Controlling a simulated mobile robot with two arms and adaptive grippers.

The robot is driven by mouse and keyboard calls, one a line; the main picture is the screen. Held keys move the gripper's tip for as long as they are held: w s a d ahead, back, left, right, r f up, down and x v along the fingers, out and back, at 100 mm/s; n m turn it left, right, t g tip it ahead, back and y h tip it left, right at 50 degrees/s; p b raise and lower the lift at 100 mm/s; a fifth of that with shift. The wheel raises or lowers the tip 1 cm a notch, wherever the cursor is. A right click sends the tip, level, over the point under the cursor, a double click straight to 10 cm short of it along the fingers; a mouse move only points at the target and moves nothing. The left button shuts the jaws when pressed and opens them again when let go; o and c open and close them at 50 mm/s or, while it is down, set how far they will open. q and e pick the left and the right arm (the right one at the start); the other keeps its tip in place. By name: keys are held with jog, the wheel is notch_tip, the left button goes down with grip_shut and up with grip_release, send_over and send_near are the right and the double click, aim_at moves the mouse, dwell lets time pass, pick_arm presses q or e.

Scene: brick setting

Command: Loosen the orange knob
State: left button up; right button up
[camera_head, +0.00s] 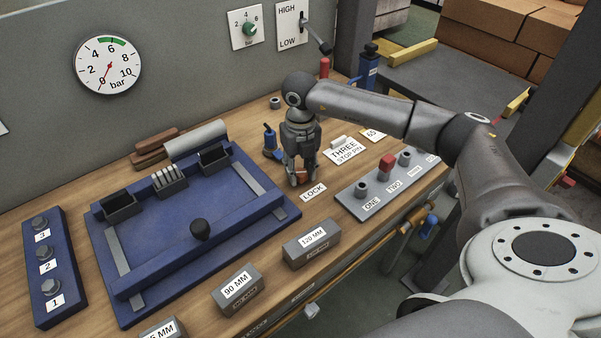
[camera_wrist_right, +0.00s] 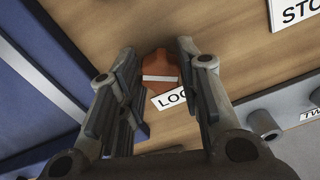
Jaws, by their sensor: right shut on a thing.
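The orange knob (camera_wrist_right: 159,72) has a pale bar across its top and sits on the wooden bench behind the LOCK label (camera_head: 313,192). In the head view only a small part of the knob (camera_head: 302,175) shows between the fingers. My right gripper (camera_head: 300,180) points down over it; in the right wrist view the fingers (camera_wrist_right: 160,80) stand on either side of the knob, shut on it. Whether each pad touches is hard to see. My left gripper is not in view.
A blue tool (camera_head: 270,140) stands close behind. Grey gauge blocks (camera_head: 311,246) lie in front.

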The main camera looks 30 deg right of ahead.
aim_at(300, 172)
jog(key=n+b, duration=0.2)
jog(key=n, duration=0.3)
jog(key=shift+n, duration=0.4)
dwell(0.3)
jog(key=o, duration=1)
jog(key=shift+r, duration=0.15)
notch_tip(300, 172, up, 12)
